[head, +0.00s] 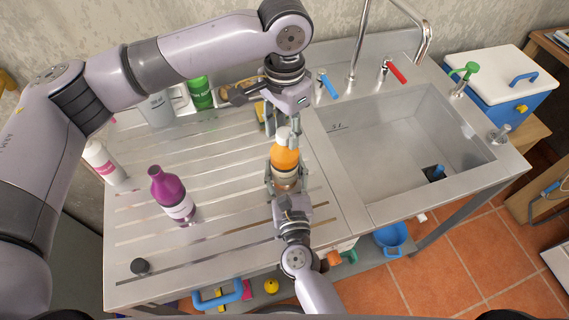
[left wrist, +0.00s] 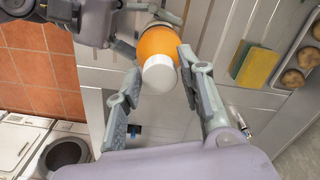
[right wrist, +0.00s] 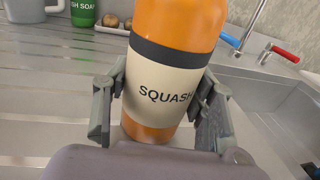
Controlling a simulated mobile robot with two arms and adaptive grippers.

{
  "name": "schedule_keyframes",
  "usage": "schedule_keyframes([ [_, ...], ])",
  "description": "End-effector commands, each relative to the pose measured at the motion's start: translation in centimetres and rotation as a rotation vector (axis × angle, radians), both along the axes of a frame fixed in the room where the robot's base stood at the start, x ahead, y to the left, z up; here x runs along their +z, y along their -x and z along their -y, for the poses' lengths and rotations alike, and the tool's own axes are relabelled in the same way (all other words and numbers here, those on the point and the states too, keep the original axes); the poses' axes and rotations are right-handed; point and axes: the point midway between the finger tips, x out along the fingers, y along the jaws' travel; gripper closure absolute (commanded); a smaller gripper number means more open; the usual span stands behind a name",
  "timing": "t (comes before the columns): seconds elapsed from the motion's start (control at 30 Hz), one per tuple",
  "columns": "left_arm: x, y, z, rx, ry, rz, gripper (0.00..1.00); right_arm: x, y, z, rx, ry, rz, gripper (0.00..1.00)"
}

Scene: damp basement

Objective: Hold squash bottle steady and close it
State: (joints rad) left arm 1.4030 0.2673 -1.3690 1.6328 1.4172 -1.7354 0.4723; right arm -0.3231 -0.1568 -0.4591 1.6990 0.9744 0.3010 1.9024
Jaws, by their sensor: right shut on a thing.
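The squash bottle (head: 285,158) is orange with a cream label and stands upright on the steel drainer, left of the sink. A white cap (left wrist: 160,74) sits on its top; whether it is tight cannot be told. My right gripper (head: 285,186) is shut around the bottle's lower body. In the right wrist view its fingers flank the label (right wrist: 160,90) reading "SQUASH". My left gripper (head: 283,122) points down from above. Its open fingers stand on either side of the cap, with gaps showing in the left wrist view.
An open purple bottle (head: 173,195) and a black cap (head: 140,266) are on the drainer at left. A white bottle (head: 104,160), green soap bottle (head: 201,92) and yellow sponge (left wrist: 258,67) stand farther off. The sink basin (head: 400,150) lies right.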

Motion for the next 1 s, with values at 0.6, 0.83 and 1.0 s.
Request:
schedule_keyframes([
  [0.6,0.04,-0.03,-0.01,0.001,-0.001,0.001,1.00,-0.02,0.01,0.01,0.000,0.000,0.000,1.00],
  [0.83,0.04,-0.04,-0.01,-0.007,0.000,0.001,0.73,-0.01,0.01,0.01,0.000,0.000,0.000,1.00],
  [1.0,0.04,-0.04,0.00,-0.007,0.001,0.001,0.61,-0.01,0.01,0.00,0.000,0.000,0.000,1.00],
])
